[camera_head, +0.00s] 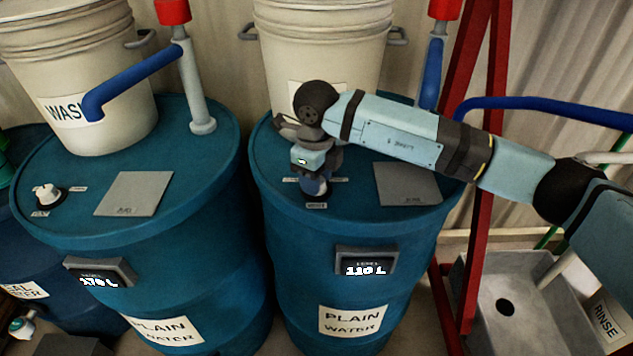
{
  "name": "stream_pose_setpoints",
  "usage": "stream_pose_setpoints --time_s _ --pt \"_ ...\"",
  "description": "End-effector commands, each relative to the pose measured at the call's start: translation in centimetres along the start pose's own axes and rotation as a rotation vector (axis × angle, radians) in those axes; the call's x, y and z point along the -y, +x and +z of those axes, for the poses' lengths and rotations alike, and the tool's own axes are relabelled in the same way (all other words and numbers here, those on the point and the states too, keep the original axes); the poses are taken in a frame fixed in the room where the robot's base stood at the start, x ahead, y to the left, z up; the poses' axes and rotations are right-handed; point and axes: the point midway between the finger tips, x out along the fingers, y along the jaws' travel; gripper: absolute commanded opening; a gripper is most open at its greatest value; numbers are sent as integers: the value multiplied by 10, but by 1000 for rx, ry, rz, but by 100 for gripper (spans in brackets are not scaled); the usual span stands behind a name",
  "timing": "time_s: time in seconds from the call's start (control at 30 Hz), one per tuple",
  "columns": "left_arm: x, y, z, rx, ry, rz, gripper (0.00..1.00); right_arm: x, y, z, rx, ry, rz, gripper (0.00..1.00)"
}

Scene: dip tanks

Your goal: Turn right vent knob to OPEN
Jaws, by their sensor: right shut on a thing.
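The right blue drum (345,223) is labelled PLAIN WATER and its display (366,262) reads 110 L. My right gripper (314,186) points down at the left part of this drum's lid. It is shut on the right vent knob, which is mostly hidden by the gripper. Small labels (316,206) show on the lid beside the fingers; I cannot read them or tell the knob's angle. The left drum (190,208) has a similar white vent knob (47,194) on its lid, with small labels around it. My left gripper is not in view.
White buckets (75,85) (320,50) stand on both drums behind the lids' front parts. Grey plates (134,193) (407,184) lie on the lids. Blue taps and pipes (135,80) rise nearby. A red frame (470,180) and a grey RINSE sink (515,300) stand at right.

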Motion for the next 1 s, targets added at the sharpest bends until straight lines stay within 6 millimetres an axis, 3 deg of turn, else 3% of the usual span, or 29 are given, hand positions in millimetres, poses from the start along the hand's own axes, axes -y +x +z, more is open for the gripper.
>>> stream_pose_setpoints --time_s 0.67,1.0 --pt "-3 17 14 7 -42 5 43 0 2 0 1 637 0 16" --pt "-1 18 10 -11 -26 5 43 0 0 0 2 896 -1 16"
